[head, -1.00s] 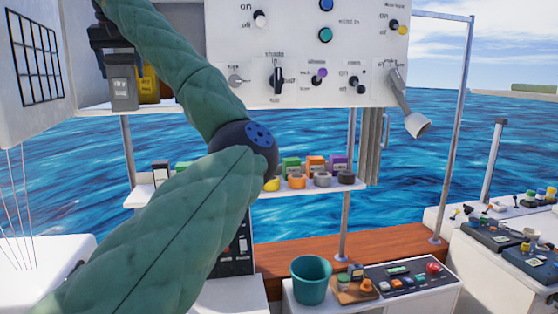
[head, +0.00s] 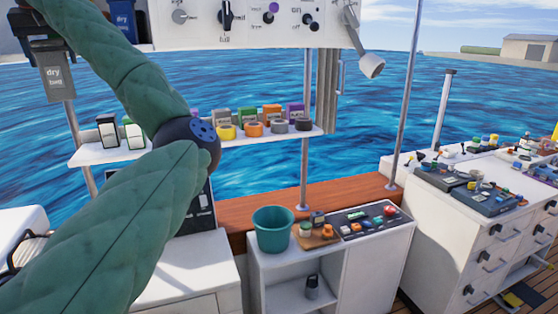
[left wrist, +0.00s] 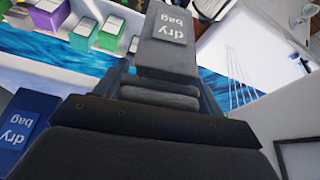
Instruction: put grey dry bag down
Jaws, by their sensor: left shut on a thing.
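The grey dry bag (head: 53,84) hangs upright at the upper left of the head view, its "dry bag" label facing me. It also shows in the left wrist view (left wrist: 167,50), at the top between the dark fingers. My left gripper (head: 46,40) is shut on its upper end; the fingers fill the middle of the left wrist view (left wrist: 160,88). The bag is in the air, with water and a white wall behind it. My right gripper is not in view.
A blue dry bag (head: 122,20) is at the upper left. A narrow white shelf (head: 95,153) holds boxes and tape rolls, with free room at its left end. A teal bucket (head: 273,230) stands on a white cabinet (head: 378,262). My left arm covers the lower left.

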